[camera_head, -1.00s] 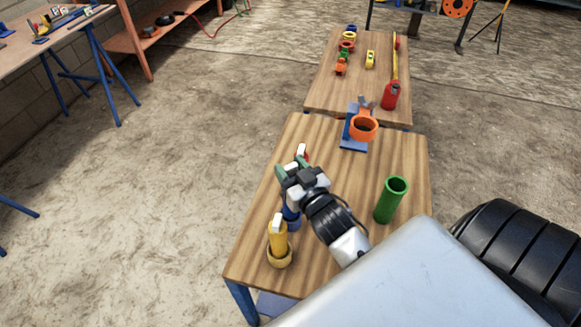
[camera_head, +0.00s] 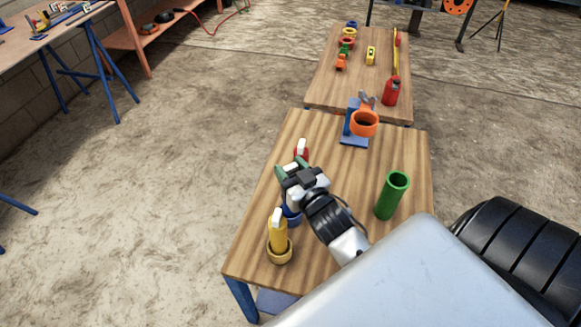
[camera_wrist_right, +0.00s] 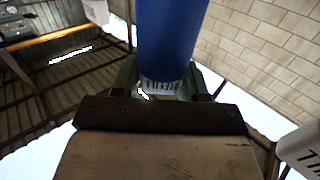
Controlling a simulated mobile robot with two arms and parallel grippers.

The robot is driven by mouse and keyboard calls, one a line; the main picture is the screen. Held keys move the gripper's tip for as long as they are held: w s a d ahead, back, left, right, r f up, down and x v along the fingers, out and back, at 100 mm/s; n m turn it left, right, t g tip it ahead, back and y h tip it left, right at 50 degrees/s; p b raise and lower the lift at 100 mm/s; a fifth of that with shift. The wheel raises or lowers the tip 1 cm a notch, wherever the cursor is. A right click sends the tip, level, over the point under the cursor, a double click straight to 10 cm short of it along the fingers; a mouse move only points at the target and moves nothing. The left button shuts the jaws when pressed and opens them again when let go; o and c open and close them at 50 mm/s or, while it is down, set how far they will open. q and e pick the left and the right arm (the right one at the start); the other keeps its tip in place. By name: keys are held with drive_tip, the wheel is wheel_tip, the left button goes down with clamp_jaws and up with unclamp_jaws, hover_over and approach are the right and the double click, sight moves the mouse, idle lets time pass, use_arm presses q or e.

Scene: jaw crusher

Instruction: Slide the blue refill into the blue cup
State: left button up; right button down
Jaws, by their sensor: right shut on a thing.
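My right gripper (camera_head: 291,170) is over the left side of the near table. It is shut on the blue refill, which shows as a blue cylinder (camera_wrist_right: 168,40) between the fingers in the right wrist view. In the head view the gripper and wrist hide most of the refill. The blue cup (camera_head: 293,218) stands on the table just below the gripper, partly hidden by it. I cannot tell how far the refill is inside the cup. My left gripper is not in view.
A yellow refill (camera_head: 278,235) stands in a yellow cup (camera_head: 279,256) in front. A red piece with a white top (camera_head: 301,149) is behind the gripper. A green tube (camera_head: 391,196) stands right, and an orange ring (camera_head: 364,123) on a blue stand behind.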

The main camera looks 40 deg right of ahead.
wheel_tip(320, 180, down, 3)
drive_tip(key=shift+f+b, duration=0.1)
drive_tip(key=shift+b, duration=0.85)
drive_tip(key=c, duration=0.5)
unclamp_jaws()
drive_tip(key=shift+f, duration=0.1)
drive_tip(key=shift+s, duration=0.1)
drive_tip(key=s, duration=1)
drive_tip(key=shift+s+a, duration=0.3)
drive_tip(key=shift+a, duration=0.1)
